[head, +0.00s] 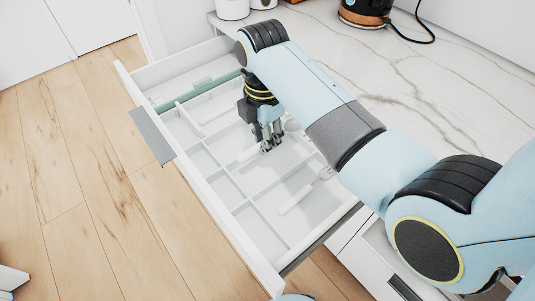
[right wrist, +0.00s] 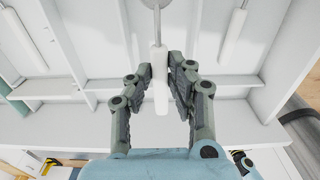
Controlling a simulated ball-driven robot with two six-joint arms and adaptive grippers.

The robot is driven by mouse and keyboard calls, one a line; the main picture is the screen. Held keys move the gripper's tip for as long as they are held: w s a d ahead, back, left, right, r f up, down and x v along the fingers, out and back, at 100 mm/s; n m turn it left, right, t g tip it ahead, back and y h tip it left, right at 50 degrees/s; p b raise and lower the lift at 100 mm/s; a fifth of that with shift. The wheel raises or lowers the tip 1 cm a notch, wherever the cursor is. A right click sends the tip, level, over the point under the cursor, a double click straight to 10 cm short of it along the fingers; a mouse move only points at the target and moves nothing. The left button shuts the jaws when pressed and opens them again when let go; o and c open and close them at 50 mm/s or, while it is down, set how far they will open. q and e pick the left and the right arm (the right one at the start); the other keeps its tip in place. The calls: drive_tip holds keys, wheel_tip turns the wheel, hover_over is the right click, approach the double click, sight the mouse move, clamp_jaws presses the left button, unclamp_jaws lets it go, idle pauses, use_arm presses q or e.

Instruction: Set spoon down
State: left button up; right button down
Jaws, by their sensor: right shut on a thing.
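The spoon (right wrist: 158,62) has a white handle and a metal upper part that runs out of the top of the right wrist view. My right gripper (right wrist: 160,82) is shut on its handle, with one finger on each side. In the head view the gripper (head: 268,147) points down into the open drawer (head: 213,213), over a middle compartment. The white handle (head: 247,155) shows just left of the fingertips, low in the drawer. I cannot tell whether the spoon touches the drawer floor. My left gripper is not in view.
Thin white dividers split the drawer. Another white-handled utensil (head: 296,198) lies in a compartment nearer me, and another (head: 188,119) lies farther away. A green strip (head: 198,94) crosses the far part. The marble counter (head: 420,75) borders the drawer at right.

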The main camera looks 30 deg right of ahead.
hover_over(265, 169)
wheel_tip(265, 169, down, 6)
drive_tip(key=shift+r+b, duration=0.25)
drive_tip(key=shift+b, duration=0.15)
wheel_tip(265, 169, down, 4)
drive_tip(key=shift+r+b, duration=0.15)
drive_tip(key=shift+b, duration=0.15)
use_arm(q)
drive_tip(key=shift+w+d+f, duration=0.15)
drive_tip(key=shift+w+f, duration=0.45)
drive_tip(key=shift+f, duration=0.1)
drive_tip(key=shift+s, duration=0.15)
use_arm(e)
drive_tip(key=c, duration=1.2)
unclamp_jaws()
wheel_tip(265, 169, up, 12)
drive_tip(key=shift+r+p, duration=0.1)
drive_tip(key=shift+p, duration=0.85)
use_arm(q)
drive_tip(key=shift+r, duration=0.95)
